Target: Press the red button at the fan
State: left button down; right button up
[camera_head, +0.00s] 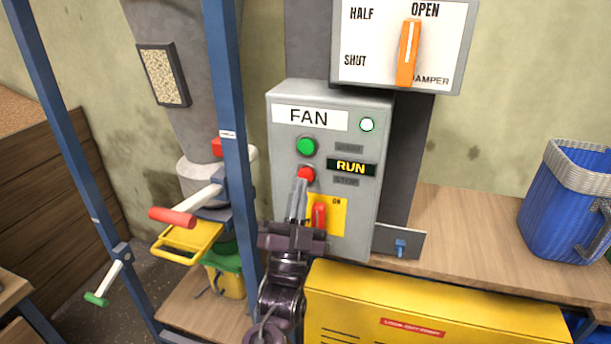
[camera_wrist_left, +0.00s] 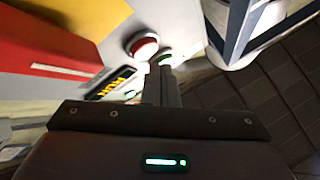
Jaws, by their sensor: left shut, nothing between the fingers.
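The grey fan box (camera_head: 285,185) is labelled FAN and stands in the middle of the head view. Its red button (camera_head: 306,174) sits below a green button (camera_head: 306,147), beside a lit RUN display (camera_head: 351,168). My left gripper (camera_head: 299,184) is shut and empty, pointing up, with its fingertips just below the red button in the picture. In the left wrist view the red button (camera_wrist_left: 143,46) shows just beyond the fingertips (camera_wrist_left: 160,68). I cannot tell whether they touch. My right gripper is not in view.
A red switch (camera_head: 319,215) on a yellow plate is close beside my left gripper. A blue post (camera_head: 235,150) stands left of the box. An orange damper lever (camera_head: 409,52) points to OPEN above. A yellow case (camera_head: 430,305) and a blue bucket (camera_head: 565,205) are at the right.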

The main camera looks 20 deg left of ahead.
pick_arm(q)
jog(key=shift+w, duration=0.2)
dwell(0.7)
jog(key=shift+w, duration=0.25)
jog(key=shift+w, duration=0.45)
dwell(0.7)
jog(key=shift+s, duration=0.9)
jog(key=shift+s+a+p, duration=0.1)
jog(key=shift+s+p, duration=0.6)
jog(key=shift+s, duration=1.8)
